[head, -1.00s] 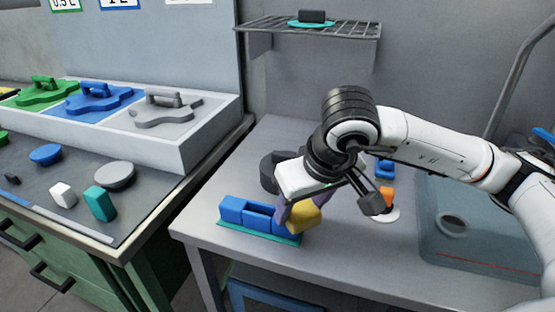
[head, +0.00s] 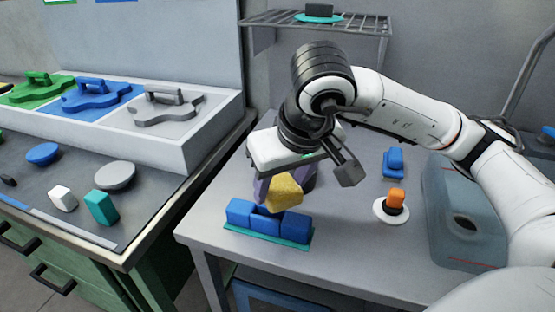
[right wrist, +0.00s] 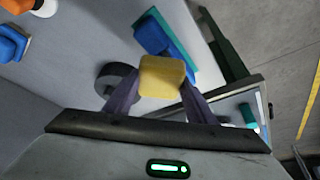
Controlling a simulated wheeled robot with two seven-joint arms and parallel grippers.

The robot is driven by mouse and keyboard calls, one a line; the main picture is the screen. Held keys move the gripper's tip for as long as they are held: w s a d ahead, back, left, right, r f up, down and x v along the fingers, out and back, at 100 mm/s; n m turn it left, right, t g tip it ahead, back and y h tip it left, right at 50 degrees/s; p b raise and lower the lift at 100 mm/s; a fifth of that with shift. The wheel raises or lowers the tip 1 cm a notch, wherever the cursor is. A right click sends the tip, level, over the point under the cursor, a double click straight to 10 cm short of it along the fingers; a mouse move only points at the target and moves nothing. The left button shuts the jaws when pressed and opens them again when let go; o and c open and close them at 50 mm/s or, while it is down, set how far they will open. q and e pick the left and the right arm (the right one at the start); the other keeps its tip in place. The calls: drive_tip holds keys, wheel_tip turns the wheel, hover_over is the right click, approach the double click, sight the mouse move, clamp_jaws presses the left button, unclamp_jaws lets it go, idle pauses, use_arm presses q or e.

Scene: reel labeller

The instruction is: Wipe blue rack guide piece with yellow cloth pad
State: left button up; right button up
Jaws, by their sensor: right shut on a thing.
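The blue rack guide piece (head: 238,212) sits on a teal base (head: 296,239) near the front left of the grey table. It also shows in the right wrist view (right wrist: 151,37). My right gripper (head: 281,188) is shut on the yellow cloth pad (head: 286,192), its purple fingers on either side of it. The pad is over the back of the guide's middle and hides part of it. I cannot tell whether they touch. In the right wrist view the pad (right wrist: 162,77) covers the guide's near end. My left gripper is not in view.
On the table's right stand an orange-topped piece on a white disc (head: 392,206), a small blue part (head: 393,162) and a grey-blue bin (head: 440,215). A wire shelf (head: 345,26) hangs behind. A dark round thing (right wrist: 116,85) lies behind the guide. The green-drawer bench (head: 75,225) is left.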

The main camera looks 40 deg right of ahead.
drive_tip(key=shift+r+p, duration=0.9)
drive_tip(key=shift+r, duration=1)
